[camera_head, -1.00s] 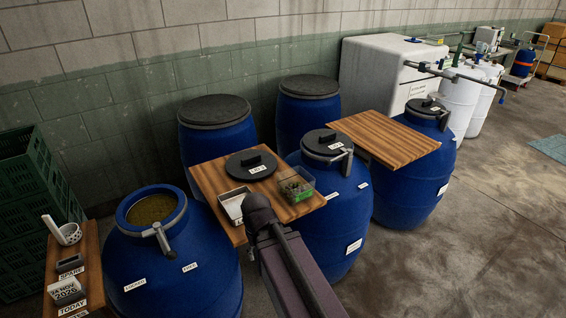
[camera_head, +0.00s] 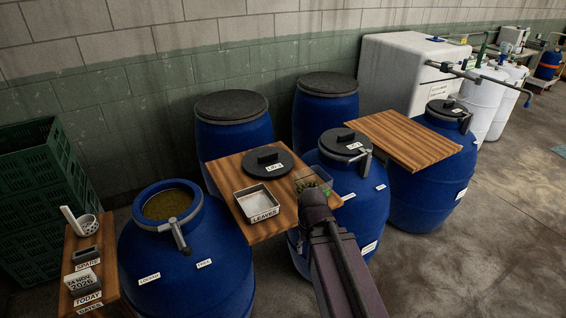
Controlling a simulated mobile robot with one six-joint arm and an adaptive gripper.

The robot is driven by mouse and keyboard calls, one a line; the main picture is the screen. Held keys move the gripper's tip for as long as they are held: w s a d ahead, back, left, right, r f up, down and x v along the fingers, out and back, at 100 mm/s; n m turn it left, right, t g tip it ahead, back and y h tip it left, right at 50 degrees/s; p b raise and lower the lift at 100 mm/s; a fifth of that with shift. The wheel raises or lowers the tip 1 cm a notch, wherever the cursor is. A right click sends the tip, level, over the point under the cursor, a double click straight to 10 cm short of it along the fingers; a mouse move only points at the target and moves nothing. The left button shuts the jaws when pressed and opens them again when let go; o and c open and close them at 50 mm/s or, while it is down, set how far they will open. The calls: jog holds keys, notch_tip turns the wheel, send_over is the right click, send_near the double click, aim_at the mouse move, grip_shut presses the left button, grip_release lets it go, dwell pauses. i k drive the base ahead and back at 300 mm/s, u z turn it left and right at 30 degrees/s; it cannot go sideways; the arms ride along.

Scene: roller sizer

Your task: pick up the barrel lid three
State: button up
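A dark round lid (camera_head: 267,163) with a block handle and a small white label lies flat on a wooden board between two blue barrels. It appears to be lid three, though the label is hardly readable. The open blue barrel (camera_head: 186,255) to its left has no lid on and shows a brownish fill. Other dark lids sit on the middle barrel (camera_head: 344,142) and the right barrel (camera_head: 446,108). My dark arm reaches up from the bottom, its end (camera_head: 313,199) over the board's right edge, right of and nearer than the lid. The gripper's fingers cannot be made out.
The wooden board (camera_head: 258,233) also bears a metal tray (camera_head: 257,202) marked LEAVES and a clear box (camera_head: 308,180), partly behind my arm. Another board (camera_head: 405,140) is bare. A side shelf (camera_head: 74,241) holds small items and date signs. Two covered barrels stand behind. Open floor lies right.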

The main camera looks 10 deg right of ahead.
aim_at(266, 163)
jog(key=u, duration=0.35)
jog(key=i, duration=1)
jog(key=k, duration=0.65)
